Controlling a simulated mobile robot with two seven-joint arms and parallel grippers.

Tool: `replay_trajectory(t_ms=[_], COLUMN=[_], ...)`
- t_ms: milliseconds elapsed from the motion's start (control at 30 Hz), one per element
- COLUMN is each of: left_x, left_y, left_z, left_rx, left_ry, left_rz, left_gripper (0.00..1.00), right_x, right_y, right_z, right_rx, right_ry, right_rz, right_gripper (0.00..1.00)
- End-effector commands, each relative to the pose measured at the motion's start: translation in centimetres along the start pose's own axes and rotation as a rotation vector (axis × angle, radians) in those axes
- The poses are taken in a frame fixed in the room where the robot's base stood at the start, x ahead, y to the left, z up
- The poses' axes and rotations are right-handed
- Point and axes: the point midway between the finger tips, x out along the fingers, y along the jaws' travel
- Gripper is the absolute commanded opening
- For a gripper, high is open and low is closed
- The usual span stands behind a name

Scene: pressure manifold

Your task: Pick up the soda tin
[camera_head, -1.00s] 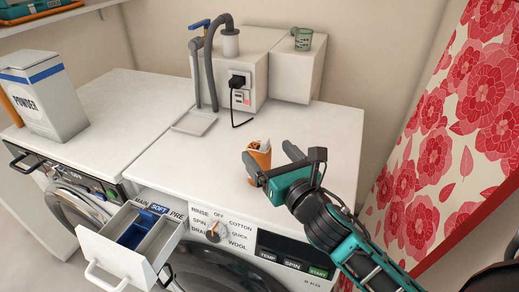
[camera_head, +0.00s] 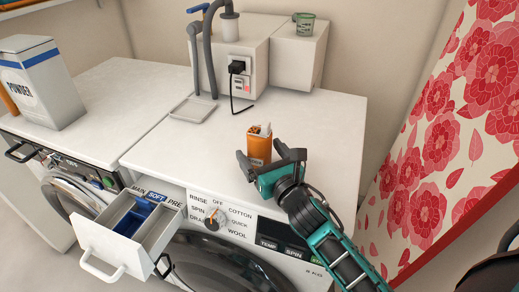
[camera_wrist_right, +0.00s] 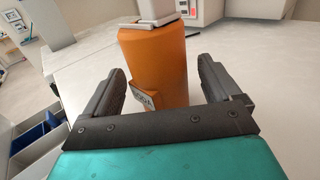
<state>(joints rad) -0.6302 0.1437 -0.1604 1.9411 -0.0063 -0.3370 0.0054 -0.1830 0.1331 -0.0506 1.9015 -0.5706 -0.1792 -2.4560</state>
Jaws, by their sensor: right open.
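The soda tin is an orange can (camera_head: 259,146) standing upright on the white top of the right-hand washing machine, near its front edge. Pale items show at its top. In the right wrist view the tin (camera_wrist_right: 155,62) stands between the two dark fingers, with a small label reading like "SODA" low on its side. My right gripper (camera_head: 258,158) is open, its fingers on either side of the tin with visible gaps. It also shows in the right wrist view (camera_wrist_right: 163,88). The tin's lower part is partly hidden by the gripper in the head view. My left gripper is not in view.
An open detergent drawer (camera_head: 133,224) juts out at the front left. A grey hose (camera_head: 210,50) and a black plug (camera_head: 237,67) are at the back, beside white boxes. A powder box (camera_head: 42,83) stands left.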

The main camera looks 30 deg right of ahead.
Motion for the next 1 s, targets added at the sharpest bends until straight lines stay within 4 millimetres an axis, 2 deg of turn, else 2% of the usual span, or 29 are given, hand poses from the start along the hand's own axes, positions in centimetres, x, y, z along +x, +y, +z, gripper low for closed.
replay_trajectory(t_ms=[100,200,533,1000], left_x=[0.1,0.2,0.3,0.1], left_y=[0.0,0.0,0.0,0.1], left_z=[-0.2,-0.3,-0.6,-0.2], left_rx=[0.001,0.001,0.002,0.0], left_ry=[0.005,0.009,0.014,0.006], left_rz=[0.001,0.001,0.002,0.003], left_gripper=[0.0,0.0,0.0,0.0], right_x=[1.9,2.9,3.4,3.3], right_y=[0.0,0.0,0.0,0.0], right_z=[0.0,0.0,0.0,0.0], right_rx=[0.0,0.0,0.0,0.0], right_ry=[-0.001,-0.001,0.001,0.001], right_rz=[0.0,0.0,0.0,0.0], right_gripper=[0.91,0.91,0.9,0.45])
